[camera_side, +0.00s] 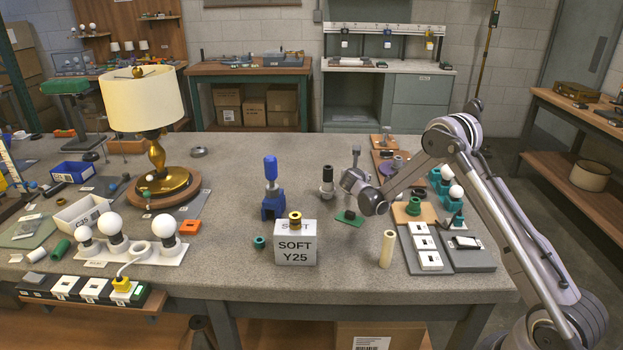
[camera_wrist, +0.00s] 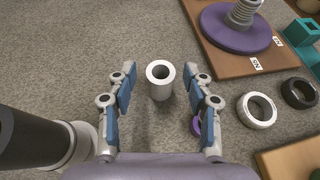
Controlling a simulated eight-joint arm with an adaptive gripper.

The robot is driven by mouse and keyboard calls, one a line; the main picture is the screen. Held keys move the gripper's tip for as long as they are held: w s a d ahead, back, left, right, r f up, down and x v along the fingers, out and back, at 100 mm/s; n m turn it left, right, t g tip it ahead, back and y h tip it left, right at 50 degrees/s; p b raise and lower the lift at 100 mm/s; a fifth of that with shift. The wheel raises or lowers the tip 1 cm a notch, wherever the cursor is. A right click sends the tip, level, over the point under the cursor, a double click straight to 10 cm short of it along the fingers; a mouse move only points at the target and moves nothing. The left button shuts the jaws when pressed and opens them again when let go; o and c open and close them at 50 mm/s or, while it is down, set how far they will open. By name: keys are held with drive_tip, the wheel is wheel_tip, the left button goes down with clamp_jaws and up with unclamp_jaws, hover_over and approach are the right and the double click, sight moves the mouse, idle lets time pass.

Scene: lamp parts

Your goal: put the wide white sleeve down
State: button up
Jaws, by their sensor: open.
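A white sleeve (camera_wrist: 161,92), a short hollow cylinder with a dark bore, stands upright on the grey table in the wrist view. My gripper (camera_wrist: 159,78) is open, with one blue-padded finger on each side of it. Gaps show between the sleeve and both pads, so nothing is gripped. In the side view my gripper (camera_side: 353,176) is low over the table, right of the middle. I cannot make out the sleeve there.
A black cylinder (camera_wrist: 25,138) stands close on the left. A purple ring (camera_wrist: 196,125) is partly hidden by the right finger. A white ring (camera_wrist: 257,111), a black ring (camera_wrist: 299,92) and a board with a purple disc (camera_wrist: 236,32) lie to the right.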

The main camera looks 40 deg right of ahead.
drive_tip(key=v, duration=1)
drive_tip(key=s+a+r+m+y, duration=0.5)
drive_tip(key=s+a+r+m, duration=0.4)
drive_tip(key=s+a+m, duration=0.25)
drive_tip(key=s+a+m+y, duration=0.5)
drive_tip(key=s+a+m, duration=0.7)
drive_tip(key=s, duration=0.4)
drive_tip(key=shift+f+m+y, duration=0.3)
drive_tip(key=shift+m, duration=0.35)
drive_tip(key=shift+o, duration=0.3)
